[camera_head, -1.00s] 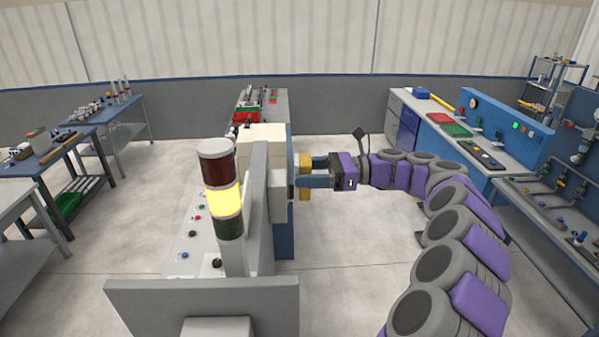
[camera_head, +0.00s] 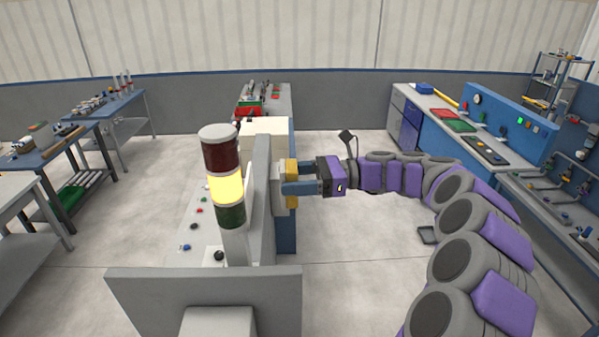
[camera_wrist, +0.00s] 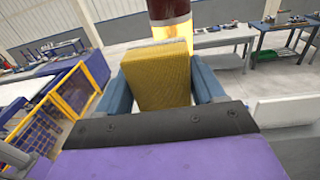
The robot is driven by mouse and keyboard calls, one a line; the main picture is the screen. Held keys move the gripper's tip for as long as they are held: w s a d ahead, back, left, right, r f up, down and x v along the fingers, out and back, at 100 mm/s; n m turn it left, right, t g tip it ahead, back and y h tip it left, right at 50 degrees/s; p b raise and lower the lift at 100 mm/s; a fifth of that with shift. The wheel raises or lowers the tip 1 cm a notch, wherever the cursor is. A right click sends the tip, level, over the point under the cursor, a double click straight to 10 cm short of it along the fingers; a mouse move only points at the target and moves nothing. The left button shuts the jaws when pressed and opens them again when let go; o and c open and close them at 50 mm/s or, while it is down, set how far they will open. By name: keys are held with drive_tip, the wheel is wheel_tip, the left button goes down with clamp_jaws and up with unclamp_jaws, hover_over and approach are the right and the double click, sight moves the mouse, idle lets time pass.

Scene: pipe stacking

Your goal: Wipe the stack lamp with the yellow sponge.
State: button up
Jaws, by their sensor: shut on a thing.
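The stack lamp (camera_head: 223,175) stands upright on a pale post at the left of the head view, dark red on top, lit yellow in the middle, dark green below. My gripper (camera_head: 290,179) is to its right, beyond a grey upright panel, shut on the yellow sponge (camera_head: 292,170). In the wrist view the sponge (camera_wrist: 157,79) sits between the two blue fingers. The lamp's red and yellow sections (camera_wrist: 172,28) show behind the sponge there. Whether sponge and lamp touch cannot be told; in the head view they look apart.
The grey upright panel (camera_head: 262,200) stands between lamp and gripper, with a grey plate (camera_head: 205,290) in front. A sloped panel with buttons (camera_head: 195,220) lies left of the lamp. A blue workbench (camera_head: 500,125) is at the right. Open floor (camera_head: 345,245) lies right of the panel.

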sight(238, 181)
drive_tip(key=shift+s+a+f+b, duration=0.15)
drive_tip(key=shift+a+b, duration=0.25)
drive_tip(key=shift+a, duration=0.2)
drive_tip(key=shift+s+a+f+b, duration=0.1)
drive_tip(key=shift+a+b, duration=0.25)
drive_tip(key=shift+a, duration=0.2)
drive_tip(key=shift+w+a+r+b, duration=0.1)
drive_tip(key=shift+a+b, duration=0.55)
drive_tip(key=shift+a, duration=0.4)
drive_tip(key=shift+w+a+b, duration=0.1)
drive_tip(key=shift+a+b, duration=0.5)
drive_tip(key=shift+a, duration=0.4)
drive_tip(key=shift+a+p, duration=0.55)
drive_tip(key=shift+a, duration=0.4)
drive_tip(key=shift+w+r, duration=0.1)
drive_tip(key=shift+w, duration=0.05)
